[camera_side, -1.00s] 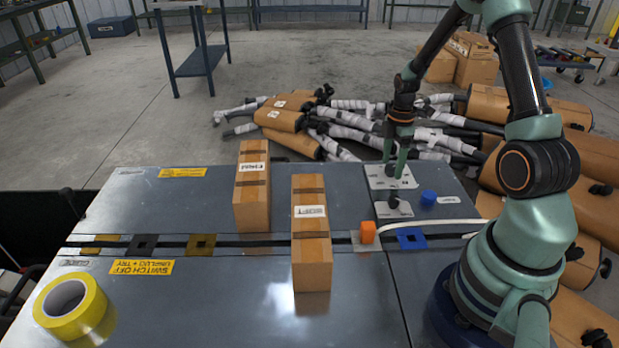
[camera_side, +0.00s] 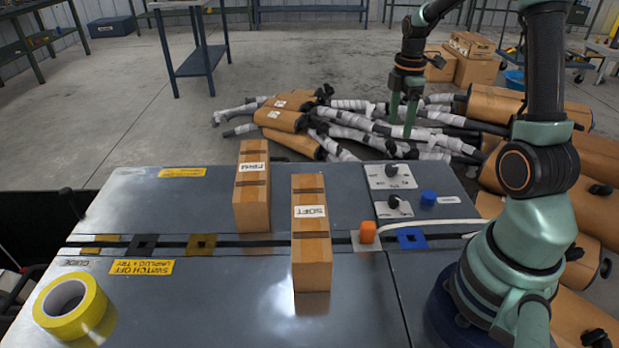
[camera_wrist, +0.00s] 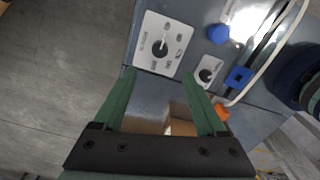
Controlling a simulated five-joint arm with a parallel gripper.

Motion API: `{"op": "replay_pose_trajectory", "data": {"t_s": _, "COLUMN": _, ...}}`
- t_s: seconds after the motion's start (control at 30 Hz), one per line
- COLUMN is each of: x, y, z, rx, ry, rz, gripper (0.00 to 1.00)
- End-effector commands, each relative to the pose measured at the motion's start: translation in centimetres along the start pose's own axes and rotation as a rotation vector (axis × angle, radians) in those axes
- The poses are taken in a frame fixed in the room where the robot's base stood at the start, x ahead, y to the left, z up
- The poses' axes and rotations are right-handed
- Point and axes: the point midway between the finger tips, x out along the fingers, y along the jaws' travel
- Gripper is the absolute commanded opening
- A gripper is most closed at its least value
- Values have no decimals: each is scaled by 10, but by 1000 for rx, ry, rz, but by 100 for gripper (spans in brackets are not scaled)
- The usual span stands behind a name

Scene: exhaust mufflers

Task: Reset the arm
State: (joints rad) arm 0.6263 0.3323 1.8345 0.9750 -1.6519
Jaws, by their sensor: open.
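My gripper (camera_side: 402,118) is raised above the far right part of the metal bench (camera_side: 170,215), its two green fingers pointing down. In the wrist view my gripper (camera_wrist: 165,85) is open, with nothing between the fingers. Two white plates with black knobs lie on the bench: a larger far plate (camera_side: 378,178) and a smaller near plate (camera_side: 382,210). The larger plate (camera_wrist: 150,50) also shows in the wrist view, just beyond the fingertips. My gripper is apart from both knobs.
Two upright brown boxes, labelled FIRM (camera_side: 252,205) and SOFT (camera_side: 311,250), stand on the bench. A blue knob (camera_side: 428,197), an orange block (camera_side: 367,231) and a yellow tape roll (camera_side: 52,322) are also on it. Wrapped mufflers (camera_side: 285,120) lie piled behind.

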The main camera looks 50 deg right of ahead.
Motion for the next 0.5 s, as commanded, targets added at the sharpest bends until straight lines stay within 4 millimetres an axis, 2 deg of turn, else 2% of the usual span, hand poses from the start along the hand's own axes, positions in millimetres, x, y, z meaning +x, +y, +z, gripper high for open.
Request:
{"op": "replay_pose_trajectory", "data": {"t_s": 0.3, "x": -2, "y": -1, "z": -3, "rx": 7, "ry": 0, "rz": 5, "gripper": 74}}
{"op": "replay_pose_trajectory", "data": {"t_s": 0.37, "x": -8, "y": -2, "z": -9, "rx": 27, "ry": -1, "rz": 18, "gripper": 74}}
{"op": "replay_pose_trajectory", "data": {"t_s": 0.5, "x": -34, "y": -13, "z": -40, "rx": 138, "ry": 7, "rz": 79, "gripper": 74}}
